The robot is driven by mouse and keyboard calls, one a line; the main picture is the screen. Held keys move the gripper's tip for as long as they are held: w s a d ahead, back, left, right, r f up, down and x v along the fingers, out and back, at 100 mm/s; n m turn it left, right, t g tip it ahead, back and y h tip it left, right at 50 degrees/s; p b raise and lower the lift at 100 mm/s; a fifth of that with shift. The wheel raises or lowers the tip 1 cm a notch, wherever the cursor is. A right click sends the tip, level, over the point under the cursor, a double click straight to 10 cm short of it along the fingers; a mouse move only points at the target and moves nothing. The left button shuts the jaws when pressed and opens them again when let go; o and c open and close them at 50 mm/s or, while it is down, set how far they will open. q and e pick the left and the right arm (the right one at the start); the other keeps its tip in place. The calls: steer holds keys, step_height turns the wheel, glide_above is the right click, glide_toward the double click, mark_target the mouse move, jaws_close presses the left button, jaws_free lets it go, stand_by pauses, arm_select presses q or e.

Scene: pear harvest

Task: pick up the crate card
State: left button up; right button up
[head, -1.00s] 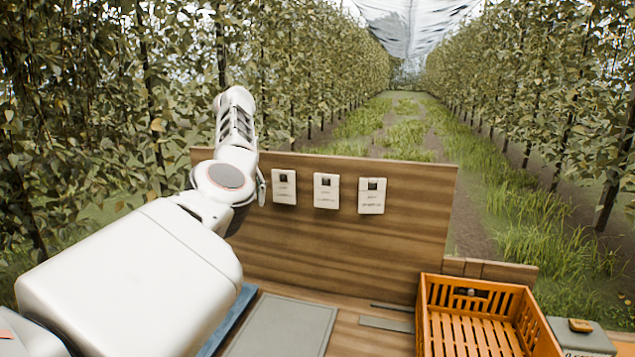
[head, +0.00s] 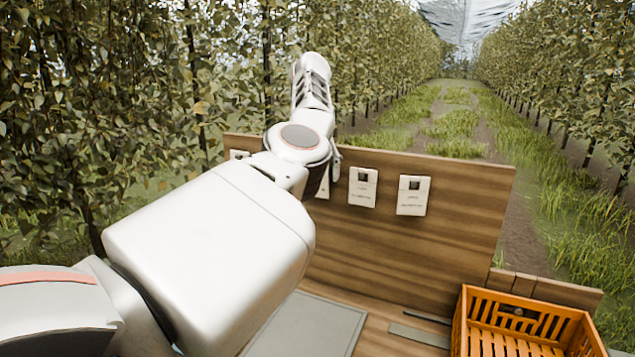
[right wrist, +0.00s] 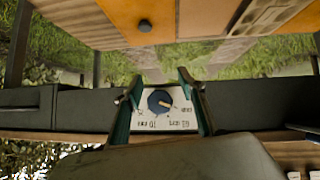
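Several white cards with dark clips or holes hang in a row on the wooden board. Two show fully: a middle card (head: 363,187) and the rightmost card (head: 412,196). Another card (head: 323,184) is partly hidden by my left arm, and a leftmost card (head: 239,154) shows only its top. Their print is too small to read, so I cannot tell which is the crate card. My left gripper is mostly hidden behind its wrist; a thin grey part (head: 336,158) shows beside the partly hidden card. In the right wrist view, my right gripper (right wrist: 156,88) is open, its fingers apart and empty.
An orange slatted crate (head: 462,330) stands at lower right. A grey mat (head: 325,325) lies on the wooden bench below the board. In the right wrist view, a white dial panel (right wrist: 170,123) appears between the fingers. Orchard rows and a grassy lane lie beyond.

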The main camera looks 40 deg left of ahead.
arm_select(q)
steer(key=shift+w+a+f, duration=0.1)
steer(key=shift+w+f, duration=0.1)
steer(key=shift+f, duration=1.05)
steer(key=c, duration=1)
steer(key=shift+r, duration=0.2)
